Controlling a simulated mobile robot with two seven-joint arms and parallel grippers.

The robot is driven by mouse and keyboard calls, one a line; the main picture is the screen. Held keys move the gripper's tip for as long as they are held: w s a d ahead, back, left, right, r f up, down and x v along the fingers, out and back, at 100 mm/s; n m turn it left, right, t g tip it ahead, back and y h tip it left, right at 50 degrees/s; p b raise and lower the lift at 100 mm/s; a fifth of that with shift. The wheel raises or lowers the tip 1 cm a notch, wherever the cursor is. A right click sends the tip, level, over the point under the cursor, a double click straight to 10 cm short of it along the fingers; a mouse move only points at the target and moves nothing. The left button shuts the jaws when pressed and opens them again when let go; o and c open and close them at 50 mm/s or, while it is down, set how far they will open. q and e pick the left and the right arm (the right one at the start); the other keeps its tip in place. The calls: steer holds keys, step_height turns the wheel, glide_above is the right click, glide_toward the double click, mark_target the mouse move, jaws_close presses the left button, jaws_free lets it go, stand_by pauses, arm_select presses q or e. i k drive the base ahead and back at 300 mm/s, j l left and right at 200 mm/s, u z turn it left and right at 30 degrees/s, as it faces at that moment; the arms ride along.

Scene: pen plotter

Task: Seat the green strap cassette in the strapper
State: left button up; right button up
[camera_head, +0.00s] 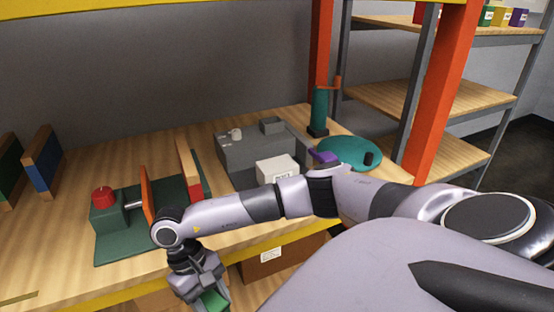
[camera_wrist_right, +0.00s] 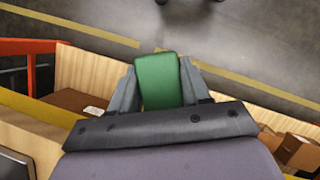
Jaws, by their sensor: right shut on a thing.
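The green strap cassette shows in the right wrist view (camera_wrist_right: 158,80), clamped between the two fingers of my right gripper (camera_wrist_right: 158,92). In the head view my right gripper (camera_head: 203,286) hangs low in front of the bench's front edge, and part of the green cassette (camera_head: 214,301) shows at its tip, cut by the lower picture edge. A grey machine (camera_head: 262,157) with raised parts on top stands on the bench, well behind the gripper. I cannot tell for sure that it is the strapper. My left gripper is not in view.
A green-based fixture (camera_head: 120,248) with a red knob (camera_head: 102,195) and orange plate (camera_head: 148,194) stands left on the bench. A white labelled box (camera_head: 277,170), a purple block (camera_head: 323,156) and a teal round base (camera_head: 350,148) stand to the right. An orange post (camera_head: 447,90) rises at right.

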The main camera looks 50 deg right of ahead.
mark_target(272, 130)
steer(key=k+l, duration=0.15)
steer(key=l, duration=0.15)
steer(key=k+l, duration=0.1)
steer(key=l, duration=0.25)
steer(key=k+l, duration=0.15)
steer(key=l, duration=0.15)
steer(key=k+l, duration=0.15)
steer(key=l, duration=0.15)
steer(key=u, duration=0.05)
